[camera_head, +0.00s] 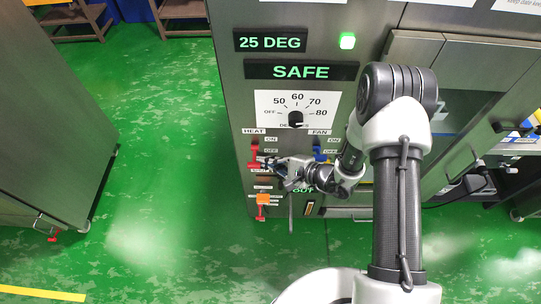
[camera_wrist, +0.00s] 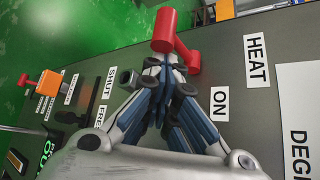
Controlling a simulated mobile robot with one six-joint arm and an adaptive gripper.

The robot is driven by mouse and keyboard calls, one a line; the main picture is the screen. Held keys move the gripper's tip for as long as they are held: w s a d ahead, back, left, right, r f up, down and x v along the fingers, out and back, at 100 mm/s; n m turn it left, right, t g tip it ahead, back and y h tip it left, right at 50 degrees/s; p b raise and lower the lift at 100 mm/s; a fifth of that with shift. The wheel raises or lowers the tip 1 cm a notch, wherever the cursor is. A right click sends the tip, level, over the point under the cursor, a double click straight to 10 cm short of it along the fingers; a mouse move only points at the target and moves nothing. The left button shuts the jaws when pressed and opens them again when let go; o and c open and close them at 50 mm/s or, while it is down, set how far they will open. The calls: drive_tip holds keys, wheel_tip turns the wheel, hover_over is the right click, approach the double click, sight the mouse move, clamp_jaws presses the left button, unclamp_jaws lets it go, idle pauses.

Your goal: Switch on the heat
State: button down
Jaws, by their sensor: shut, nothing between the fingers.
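The red heat switch (camera_head: 255,155) is on the left edge of the cabinet's front panel, below the HEAT label (camera_head: 254,131) and beside the ON and OFF labels. In the wrist view the red switch (camera_wrist: 176,38) is a thick red piece with a side arm, just beyond my fingertips. My gripper (camera_head: 264,160) is shut and empty, with its tips at the lower part of the red switch. I cannot tell whether they touch it. In the wrist view the ON label (camera_wrist: 219,104) is beside my fingers (camera_wrist: 165,65). The switch's exact position is unclear.
The blue fan switch (camera_head: 319,154) is to the right, near my wrist. A dial (camera_head: 295,119) is above, under the displays "25 DEG" (camera_head: 271,42) and "SAFE" (camera_head: 301,72). An orange block (camera_head: 263,199) with red parts is below.

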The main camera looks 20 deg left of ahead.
wheel_tip(320, 180, up, 2)
drive_tip(key=shift+s+m+g+h+p, duration=0.1)
drive_tip(key=shift+m+g+h+p, duration=0.5)
drive_tip(key=shift+m+g+p, duration=0.4)
drive_tip(key=shift+r, duration=0.1)
drive_tip(key=shift+a+r, duration=0.1)
drive_tip(key=shift+r, duration=0.6)
